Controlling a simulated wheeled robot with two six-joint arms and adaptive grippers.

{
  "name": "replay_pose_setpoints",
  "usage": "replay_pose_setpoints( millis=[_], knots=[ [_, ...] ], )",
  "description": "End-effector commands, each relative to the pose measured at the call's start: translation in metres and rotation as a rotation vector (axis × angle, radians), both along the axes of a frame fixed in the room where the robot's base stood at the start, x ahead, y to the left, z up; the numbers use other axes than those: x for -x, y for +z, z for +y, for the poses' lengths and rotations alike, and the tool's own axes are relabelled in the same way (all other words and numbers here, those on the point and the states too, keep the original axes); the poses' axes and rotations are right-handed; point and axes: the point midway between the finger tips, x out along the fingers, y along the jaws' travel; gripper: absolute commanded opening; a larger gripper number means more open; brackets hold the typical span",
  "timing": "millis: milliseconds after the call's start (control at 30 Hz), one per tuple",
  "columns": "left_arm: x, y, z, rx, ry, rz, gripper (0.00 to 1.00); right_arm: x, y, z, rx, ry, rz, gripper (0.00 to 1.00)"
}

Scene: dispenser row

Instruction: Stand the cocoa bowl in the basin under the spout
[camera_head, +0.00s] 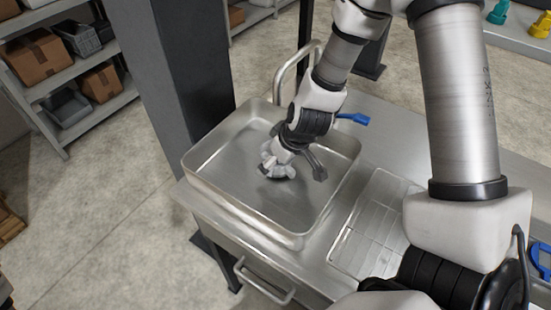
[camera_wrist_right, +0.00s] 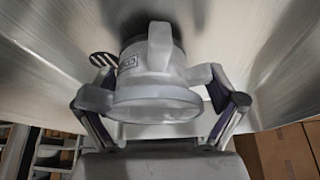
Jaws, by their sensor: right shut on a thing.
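The cocoa bowl appears to be the grey, cloudy vessel with lugs (camera_wrist_right: 152,80) in the right wrist view, with a small label on its side. In the head view it is a small pale shape (camera_head: 277,172) low in the metal basin (camera_head: 225,205), largely covered by my gripper. My right gripper (camera_head: 287,160) is shut on it, with one finger on each side in the wrist view. I cannot tell whether the bowl touches the basin floor. The curved metal spout pipe (camera_head: 283,72) rises behind the basin; its outlet is hidden behind my arm. My left gripper is not in view.
A blue lever (camera_head: 352,118) is close to my right wrist. The basin's raised walls surround the gripper. A dark column (camera_head: 170,75) stands behind left. A striped drain (camera_wrist_right: 103,59) shows beside the bowl.

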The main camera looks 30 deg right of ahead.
Motion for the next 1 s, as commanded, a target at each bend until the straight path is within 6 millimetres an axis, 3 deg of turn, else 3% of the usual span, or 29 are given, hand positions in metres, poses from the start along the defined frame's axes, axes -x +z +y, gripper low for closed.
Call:
replay_pose_setpoints(
  millis=[100, 133, 167, 433, 567, 900, 1000],
  knots=[
    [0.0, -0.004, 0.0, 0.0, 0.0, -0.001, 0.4, 0.0, -0.005, 0.0, 0.001, 0.001, 0.0, 0.44],
    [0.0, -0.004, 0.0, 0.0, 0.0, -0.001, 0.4, 0.0, -0.005, 0.0, 0.002, 0.001, 0.0, 0.97],
    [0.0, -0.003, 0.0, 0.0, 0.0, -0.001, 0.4, 0.0, -0.004, 0.0, 0.001, 0.001, -0.001, 1.0],
    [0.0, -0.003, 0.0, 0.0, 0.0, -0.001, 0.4, 0.0, -0.004, 0.0, 0.001, 0.001, 0.0, 1.0],
    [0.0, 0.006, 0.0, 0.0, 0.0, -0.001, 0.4, 0.0, 0.007, 0.0, 0.0, -0.001, -0.001, 1.0],
    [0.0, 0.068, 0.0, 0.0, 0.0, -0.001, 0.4, 0.03, 0.089, -0.007, -0.002, -0.002, -0.002, 1.0],
    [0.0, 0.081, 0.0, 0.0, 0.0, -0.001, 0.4, 0.039, 0.106, -0.008, -0.001, -0.001, -0.001, 1.0]
  ],
)
